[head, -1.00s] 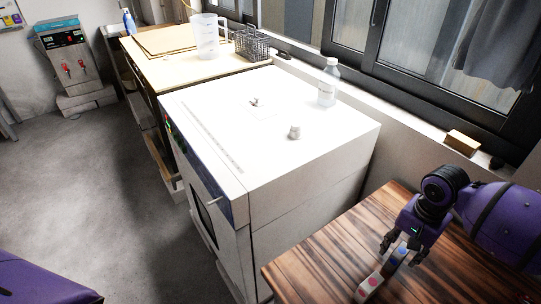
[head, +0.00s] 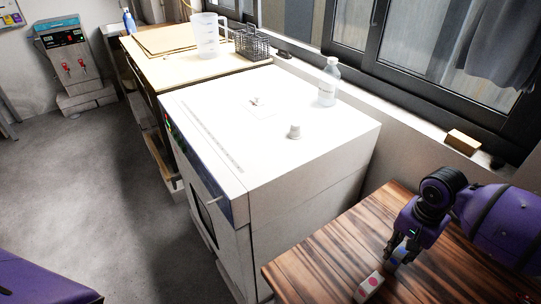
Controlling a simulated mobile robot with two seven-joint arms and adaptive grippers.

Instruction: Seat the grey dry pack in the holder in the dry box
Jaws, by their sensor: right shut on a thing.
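My right gripper (head: 397,258) points down over the wooden table at the lower right. It is shut on a small pale block with coloured spots, mostly hidden between its fingers. A second pale strip with reddish spots (head: 369,286) lies on the table just in front of the gripper, toward the bottom edge. I cannot tell from this view which piece is the grey dry pack. I cannot make out the dry box or its holder. My left gripper is out of the picture.
A large white oven (head: 300,165) stands left of the wooden table (head: 310,270). A jug (head: 207,36) and a wire basket (head: 253,44) stand on the bench behind. The table's left part is clear.

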